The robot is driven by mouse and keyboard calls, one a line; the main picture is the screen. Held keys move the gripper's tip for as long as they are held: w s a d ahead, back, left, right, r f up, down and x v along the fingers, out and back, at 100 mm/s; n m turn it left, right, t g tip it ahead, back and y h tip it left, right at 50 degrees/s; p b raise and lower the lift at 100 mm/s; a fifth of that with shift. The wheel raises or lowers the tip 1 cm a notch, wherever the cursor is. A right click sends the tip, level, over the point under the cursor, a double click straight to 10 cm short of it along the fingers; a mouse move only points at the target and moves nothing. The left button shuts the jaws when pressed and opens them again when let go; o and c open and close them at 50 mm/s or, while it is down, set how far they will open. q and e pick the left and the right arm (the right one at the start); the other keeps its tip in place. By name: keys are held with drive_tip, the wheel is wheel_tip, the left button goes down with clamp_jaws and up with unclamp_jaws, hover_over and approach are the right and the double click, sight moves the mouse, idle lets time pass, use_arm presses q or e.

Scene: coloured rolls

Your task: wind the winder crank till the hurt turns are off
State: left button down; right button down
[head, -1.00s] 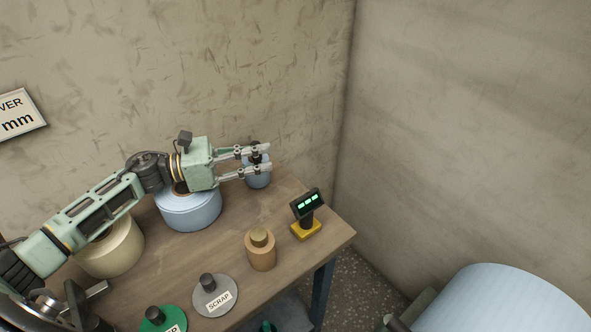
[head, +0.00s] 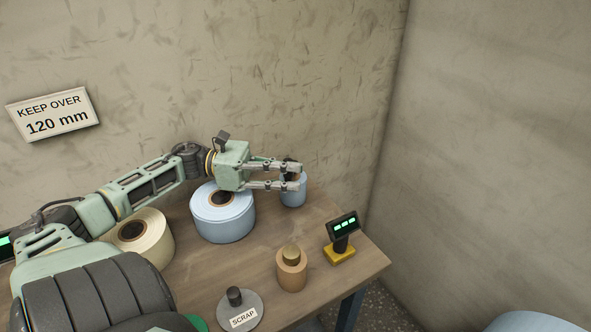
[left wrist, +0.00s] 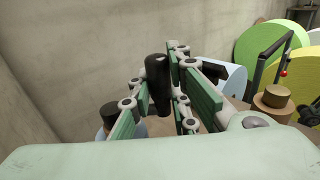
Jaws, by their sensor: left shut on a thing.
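My left gripper (head: 298,176) reaches over the back of the table and is shut on a black upright handle. The handle (left wrist: 158,82) shows between the finger pads in the left wrist view. A small pale blue roll (head: 293,194) stands just under the fingertips, partly hidden by them. A large pale blue roll (head: 222,218) lies below the wrist. A cream roll (head: 148,240) lies to its left, partly behind my arm. I cannot make out the crank's arm or any hurt turns. My right gripper is not in view.
A grey SCRAP disc (head: 240,312) lies at the front. A KEEP OVER 120 mm sign (head: 55,113) hangs on the wall.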

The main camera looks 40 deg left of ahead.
use_arm(q)
drive_tip(key=c, duration=1.6)
unclamp_jaws()
wheel_tip(320, 180, up, 10)
